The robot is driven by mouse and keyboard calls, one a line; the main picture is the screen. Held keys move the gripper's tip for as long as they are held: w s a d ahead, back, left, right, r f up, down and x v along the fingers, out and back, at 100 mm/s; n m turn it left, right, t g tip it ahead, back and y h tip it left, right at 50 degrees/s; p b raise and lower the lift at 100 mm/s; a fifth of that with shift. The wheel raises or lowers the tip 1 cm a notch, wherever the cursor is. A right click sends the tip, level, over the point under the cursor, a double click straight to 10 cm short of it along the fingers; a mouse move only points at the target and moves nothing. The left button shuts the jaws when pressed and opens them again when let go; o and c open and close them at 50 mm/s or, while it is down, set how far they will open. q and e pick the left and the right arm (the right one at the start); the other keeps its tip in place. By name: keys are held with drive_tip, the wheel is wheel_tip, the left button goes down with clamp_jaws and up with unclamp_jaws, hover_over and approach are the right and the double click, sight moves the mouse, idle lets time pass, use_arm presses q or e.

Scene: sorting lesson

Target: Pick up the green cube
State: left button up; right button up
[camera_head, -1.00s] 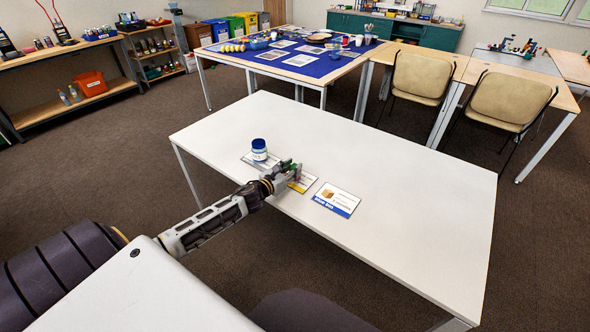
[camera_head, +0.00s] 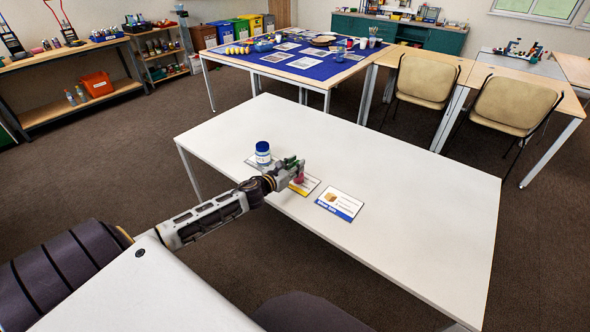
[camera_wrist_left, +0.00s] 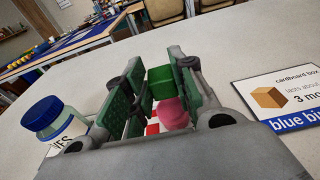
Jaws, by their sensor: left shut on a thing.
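The green cube (camera_wrist_left: 160,82) is between the finger pads of my left gripper (camera_wrist_left: 163,75) in the left wrist view. My left gripper is shut on it, above the white table (camera_head: 400,200). In the head view the gripper (camera_head: 294,167) hides most of the cube. A rounded pink thing (camera_wrist_left: 172,112) shows close below the cube; it also appears under the fingertips in the head view (camera_head: 299,179). Whether it touches the cube or the fingers I cannot tell. My right gripper is not in view.
A blue-lidded white jar (camera_head: 263,154) stands left of the gripper. A yellow-edged card (camera_head: 308,188) lies under the fingers, and a blue-edged card (camera_head: 340,202) lies to the right. The table's right half is clear. A blue-covered table (camera_head: 315,72) stands behind.

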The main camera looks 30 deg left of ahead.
use_arm(q)
wheel_tip(320, 180, up, 7)
drive_tip(key=p, duration=0.1)
drive_tip(key=shift+f, duration=0.15)
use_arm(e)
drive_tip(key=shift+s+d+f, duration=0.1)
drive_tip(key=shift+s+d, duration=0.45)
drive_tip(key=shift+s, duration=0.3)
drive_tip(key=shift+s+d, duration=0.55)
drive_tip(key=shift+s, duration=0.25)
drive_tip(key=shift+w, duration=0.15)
